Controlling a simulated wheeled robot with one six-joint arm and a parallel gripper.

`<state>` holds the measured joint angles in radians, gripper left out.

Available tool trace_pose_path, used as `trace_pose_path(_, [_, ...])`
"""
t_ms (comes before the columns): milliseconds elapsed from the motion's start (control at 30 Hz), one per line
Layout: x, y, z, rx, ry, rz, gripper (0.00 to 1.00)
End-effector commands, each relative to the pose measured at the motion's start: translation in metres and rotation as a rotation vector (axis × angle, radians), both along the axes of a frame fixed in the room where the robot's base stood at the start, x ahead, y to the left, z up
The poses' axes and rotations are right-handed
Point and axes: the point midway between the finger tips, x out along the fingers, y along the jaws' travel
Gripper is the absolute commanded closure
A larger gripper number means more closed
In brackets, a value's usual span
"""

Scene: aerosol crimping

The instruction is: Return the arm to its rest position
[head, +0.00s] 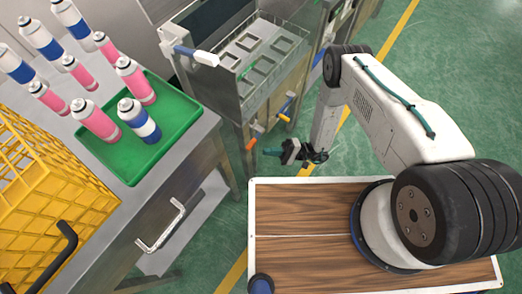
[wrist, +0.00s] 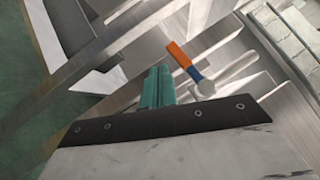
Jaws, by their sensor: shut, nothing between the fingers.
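My gripper (head: 273,152) hangs at the end of my arm over the green floor, between the wooden board of my base and the steel basin unit. In the wrist view its teal fingers (wrist: 157,87) are shut together with nothing between them. My white arm (head: 405,115) is bent, rising from its black joint at the lower right and dropping down to the gripper. An orange-and-blue valve handle (wrist: 186,62) shows just beyond the fingers in the wrist view; I cannot tell the exact gap.
A steel basin unit (head: 245,105) with valve handles (head: 252,143) stands behind the gripper. At left, a steel table (head: 140,205) bears a green tray (head: 185,118) with several pink and blue cans, and a yellow crate (head: 45,195). Green floor (head: 450,60) is free at right.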

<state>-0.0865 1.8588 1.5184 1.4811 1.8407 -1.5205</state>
Motion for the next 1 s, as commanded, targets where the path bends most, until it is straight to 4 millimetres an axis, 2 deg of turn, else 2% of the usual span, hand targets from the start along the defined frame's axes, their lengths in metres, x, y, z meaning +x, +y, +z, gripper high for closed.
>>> trace_pose_path(100, [0.002,-0.012,-0.003,0.001,-0.001,-0.003,1.0])
trace_pose_path(233, [0.002,-0.016,-0.005,0.0,0.0,0.0,1.0])
trace_pose_path(800, [0.002,-0.016,-0.005,0.0,0.004,0.002,1.0])
trace_pose_path(933, [0.001,-0.016,-0.007,-0.017,0.061,0.024,1.0])
trace_pose_path(1000, [-0.007,-0.016,-0.009,-0.039,0.131,0.075,1.0])
